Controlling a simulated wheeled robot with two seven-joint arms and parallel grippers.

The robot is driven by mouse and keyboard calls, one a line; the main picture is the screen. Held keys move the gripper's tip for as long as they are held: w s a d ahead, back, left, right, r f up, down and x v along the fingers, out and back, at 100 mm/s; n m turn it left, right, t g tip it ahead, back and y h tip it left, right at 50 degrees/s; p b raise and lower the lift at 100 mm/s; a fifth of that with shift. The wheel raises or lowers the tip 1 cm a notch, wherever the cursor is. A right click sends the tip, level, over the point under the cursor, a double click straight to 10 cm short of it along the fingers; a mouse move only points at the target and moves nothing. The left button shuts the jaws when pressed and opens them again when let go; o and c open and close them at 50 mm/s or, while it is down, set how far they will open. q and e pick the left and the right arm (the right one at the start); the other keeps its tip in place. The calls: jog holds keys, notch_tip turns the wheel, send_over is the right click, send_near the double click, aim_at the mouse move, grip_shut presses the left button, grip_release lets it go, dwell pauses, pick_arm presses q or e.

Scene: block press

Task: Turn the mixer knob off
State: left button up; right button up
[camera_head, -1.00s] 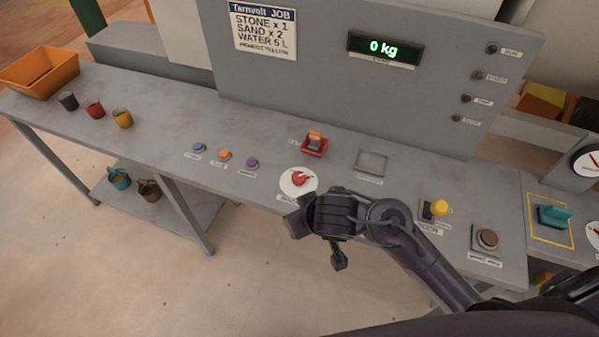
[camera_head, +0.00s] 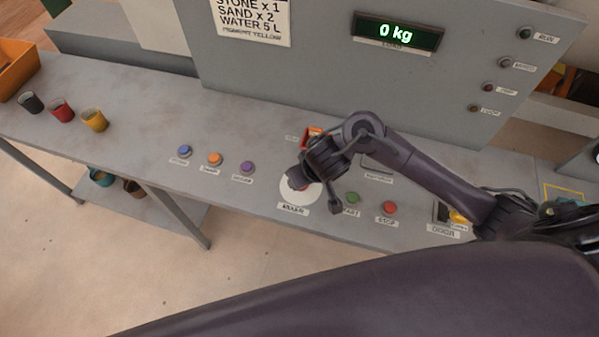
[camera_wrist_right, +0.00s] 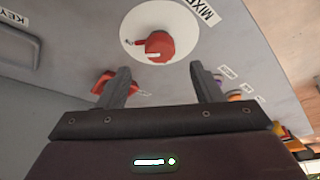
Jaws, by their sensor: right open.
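The mixer knob is a red knob with a pointer on a round white plate, labelled MIXER. In the right wrist view the knob (camera_wrist_right: 160,46) lies just beyond and between my fingertips, apart from them. In the head view its white plate (camera_head: 302,197) is partly covered by my right gripper (camera_head: 298,182), which hangs over it. My right gripper (camera_wrist_right: 157,78) is open and empty, both fingers pointing at the knob. My left gripper is not in view.
Green (camera_head: 352,198) and red (camera_head: 389,208) buttons sit right of the mixer plate. Blue, orange and purple (camera_head: 247,167) buttons sit left. A red switch (camera_head: 311,135) is behind, partly hidden by my arm. Coloured cups (camera_head: 94,119) stand far left. The panel display (camera_head: 397,32) reads 0 kg.

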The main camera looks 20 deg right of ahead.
jog(key=x, duration=0.2)
jog(key=b+x, duration=0.1)
jog(key=x, duration=0.1)
jog(key=shift+s+f+b, duration=0.2)
jog(key=shift+b, duration=0.1)
jog(key=shift+w+f, duration=0.5)
jog(key=shift+f, duration=0.15)
jog(key=shift+s, duration=0.1)
jog(key=c, duration=1)
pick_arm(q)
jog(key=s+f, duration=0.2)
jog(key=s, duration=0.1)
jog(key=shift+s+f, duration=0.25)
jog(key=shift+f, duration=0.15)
